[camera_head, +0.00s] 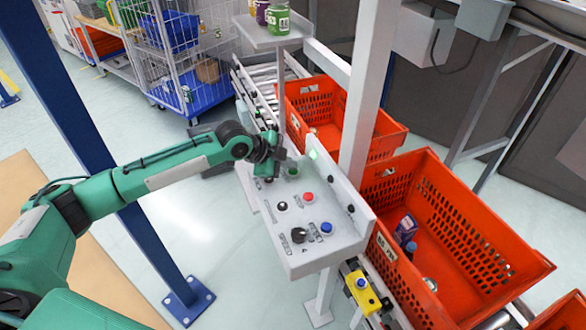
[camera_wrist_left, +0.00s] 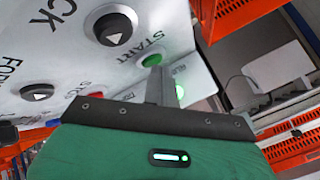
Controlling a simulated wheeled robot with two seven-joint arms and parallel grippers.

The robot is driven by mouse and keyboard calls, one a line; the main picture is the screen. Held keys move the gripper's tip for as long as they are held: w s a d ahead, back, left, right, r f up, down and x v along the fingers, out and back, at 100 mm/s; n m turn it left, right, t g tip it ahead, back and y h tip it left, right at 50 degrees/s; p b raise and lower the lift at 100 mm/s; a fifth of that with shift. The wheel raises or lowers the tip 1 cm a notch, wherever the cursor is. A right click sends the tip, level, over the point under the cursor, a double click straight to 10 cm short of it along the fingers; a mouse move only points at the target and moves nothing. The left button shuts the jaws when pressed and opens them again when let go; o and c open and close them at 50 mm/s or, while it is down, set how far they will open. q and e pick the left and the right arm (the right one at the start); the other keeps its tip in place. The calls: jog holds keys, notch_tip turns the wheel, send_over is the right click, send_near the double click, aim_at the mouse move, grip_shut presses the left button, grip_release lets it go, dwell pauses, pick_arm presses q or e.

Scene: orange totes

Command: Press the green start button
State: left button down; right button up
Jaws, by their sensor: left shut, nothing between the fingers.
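The green start button (camera_head: 292,172) sits near the far end of a pale sloped control panel (camera_head: 335,245). In the left wrist view the green button (camera_wrist_left: 152,60) is beside the printed word START. My left gripper (camera_head: 274,176) is over the far left edge of the panel, close to the button. In the wrist view its shut fingers (camera_wrist_left: 158,72) are together and empty, their tips at the lower edge of the button in the picture. I cannot tell whether they touch it. My right gripper is not in view.
The panel also has a red button (camera_head: 308,197), a blue button (camera_head: 326,228) and black knobs (camera_head: 298,235). Orange totes (camera_head: 440,170) stand to the right on a conveyor. A white post (camera_head: 365,100) rises behind the panel. A blue post (camera_head: 75,100) stands at left.

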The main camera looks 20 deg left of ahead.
aim_at(289, 172)
pick_arm(q)
jog(key=shift+r+p, duration=0.65)
jog(key=shift+r, duration=0.1)
jog(key=shift+r, duration=0.1)
notch_tip(289, 172, up, 5)
jog(key=p, duration=0.4)
jog(key=shift+p, duration=0.35)
